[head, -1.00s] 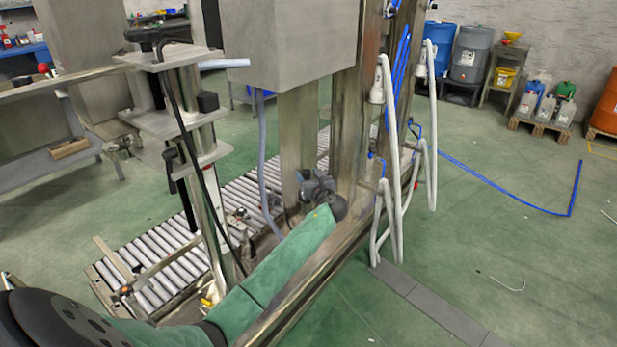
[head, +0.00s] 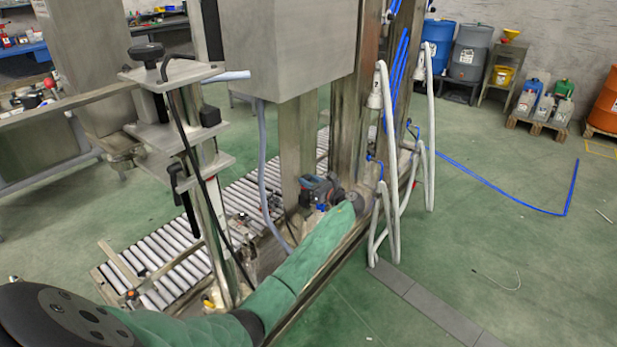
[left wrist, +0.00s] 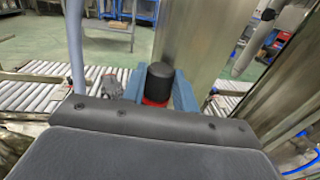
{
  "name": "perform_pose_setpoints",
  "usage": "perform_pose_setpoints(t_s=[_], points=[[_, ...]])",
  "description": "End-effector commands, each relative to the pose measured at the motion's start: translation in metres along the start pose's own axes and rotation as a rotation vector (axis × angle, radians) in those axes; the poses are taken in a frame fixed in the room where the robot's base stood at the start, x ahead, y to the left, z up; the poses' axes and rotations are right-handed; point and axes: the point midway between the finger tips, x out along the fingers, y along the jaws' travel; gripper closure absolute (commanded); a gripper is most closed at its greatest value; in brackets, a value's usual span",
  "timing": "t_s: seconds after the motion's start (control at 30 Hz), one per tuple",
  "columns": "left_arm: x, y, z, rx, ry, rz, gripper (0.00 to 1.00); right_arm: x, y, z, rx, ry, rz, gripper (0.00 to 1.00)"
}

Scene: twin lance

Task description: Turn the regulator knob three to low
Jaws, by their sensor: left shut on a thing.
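A black round knob (left wrist: 160,83) with a red base stands in the middle of the left wrist view. My left gripper (left wrist: 156,92) has its blue fingers on either side of the knob and is shut on it. In the head view my left gripper (head: 314,190) is beside the steel column, above the roller conveyor; the knob is too small to make out there. No number or low mark can be read. My right gripper is not in view.
A steel column (head: 298,150) under a grey box (head: 285,45) stands close to my left gripper. A roller conveyor (head: 165,260) runs below. White hoses (head: 388,130) hang on the frame to the right.

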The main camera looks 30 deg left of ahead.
Motion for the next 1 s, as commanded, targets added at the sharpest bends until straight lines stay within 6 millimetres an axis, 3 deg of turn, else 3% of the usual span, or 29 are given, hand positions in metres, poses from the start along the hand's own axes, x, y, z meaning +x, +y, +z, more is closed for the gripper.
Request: perform_pose_setpoints(t_s=[0.37, 0.4, 0.5, 0.83, 1.0], points=[[0.001, 0.000, 0.001, 0.000, -0.002, 0.022, 0.94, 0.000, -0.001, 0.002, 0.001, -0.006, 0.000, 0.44], [0.001, 0.000, 0.001, 0.000, -0.001, 0.021, 0.65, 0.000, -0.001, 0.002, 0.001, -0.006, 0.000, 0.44], [0.001, 0.000, 0.001, 0.000, -0.001, 0.021, 0.49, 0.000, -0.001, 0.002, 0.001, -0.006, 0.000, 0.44], [-0.002, 0.000, 0.000, 0.000, -0.001, 0.020, 0.49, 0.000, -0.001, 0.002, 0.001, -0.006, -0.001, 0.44], [-0.013, -0.001, -0.001, 0.000, 0.001, 0.019, 0.49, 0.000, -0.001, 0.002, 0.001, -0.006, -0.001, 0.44]])
